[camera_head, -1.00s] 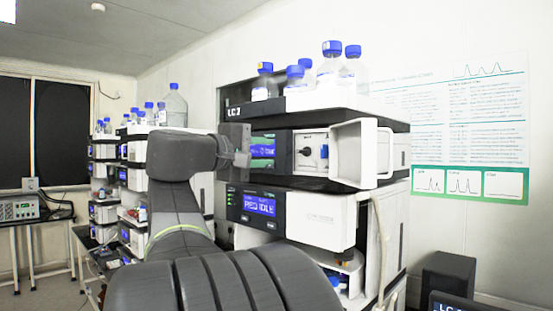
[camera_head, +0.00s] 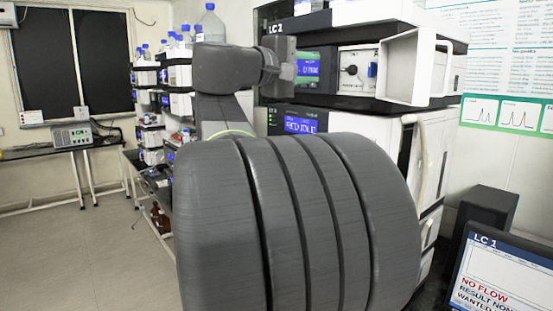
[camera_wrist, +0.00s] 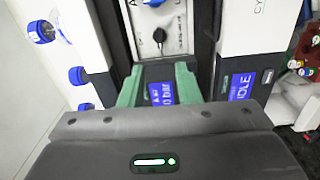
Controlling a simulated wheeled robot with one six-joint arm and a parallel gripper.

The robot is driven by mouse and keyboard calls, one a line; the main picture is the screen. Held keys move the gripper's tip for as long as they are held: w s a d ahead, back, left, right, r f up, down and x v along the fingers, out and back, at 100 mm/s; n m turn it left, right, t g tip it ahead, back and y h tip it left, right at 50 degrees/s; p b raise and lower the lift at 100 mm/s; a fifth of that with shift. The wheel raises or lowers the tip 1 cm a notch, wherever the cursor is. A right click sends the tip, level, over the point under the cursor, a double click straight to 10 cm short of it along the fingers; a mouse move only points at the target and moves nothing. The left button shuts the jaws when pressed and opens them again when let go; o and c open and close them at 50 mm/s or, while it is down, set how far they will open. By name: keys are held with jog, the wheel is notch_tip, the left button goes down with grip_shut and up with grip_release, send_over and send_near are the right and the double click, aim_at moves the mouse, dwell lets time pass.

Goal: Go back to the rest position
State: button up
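In the wrist view my gripper (camera_wrist: 159,78) shows two greenish fingers standing apart. A blue-lit display (camera_wrist: 162,93) shows between them, and I see nothing held. A module with a black knob (camera_wrist: 160,36) lies beyond the fingers. In the head view, my bulky grey arm hides much of the stack's lower part.
A white open door or frame (camera_head: 405,66) sticks out from the stack's right side. A monitor (camera_head: 500,275) reading NO FLOW and a dark box (camera_head: 487,222) stand at the lower right. More stacks with bottles stand behind left. The floor (camera_head: 85,250) at left is clear.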

aim_at(346, 70)
jog(key=p+x, duration=0.3)
jog(key=x, duration=0.8)
jog(key=shift+w+d, duration=0.1)
